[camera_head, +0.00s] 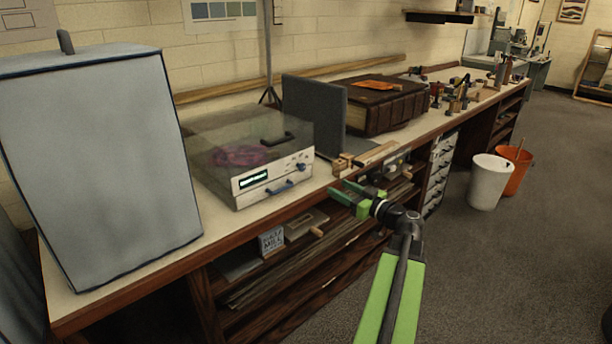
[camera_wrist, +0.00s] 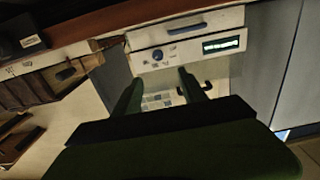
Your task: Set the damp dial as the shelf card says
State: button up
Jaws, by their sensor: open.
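A white box (camera_head: 245,192) with a clear lid sits on the bench, a purple thing inside. Its front has a lit display (camera_head: 254,179), a blue handle (camera_head: 282,190) and a small dial (camera_head: 301,166). In the wrist view, which looks upside down, the dark blue dial (camera_wrist: 157,55) shows left of the lit display (camera_wrist: 221,44); its setting is too small to read. A pale card (camera_head: 271,241) stands on the shelf below; its writing is blurred. My green gripper (camera_head: 341,191) is open and empty in front of the bench, right of the box, apart from the dial.
A large grey covered box (camera_head: 105,165) stands at the left. A dark upright panel (camera_head: 313,115) and a thick brown book-like block (camera_head: 378,105) stand right of the clear-lidded box. White (camera_head: 490,182) and orange (camera_head: 517,170) bins stand on the floor.

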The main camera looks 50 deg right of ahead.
aim_at(303, 168)
jog(key=w, duration=0.5)
jog(key=w+d, duration=0.1)
jog(key=w, duration=1)
jog(key=shift+w+d, duration=0.2)
jog(key=shift+w, duration=0.15)
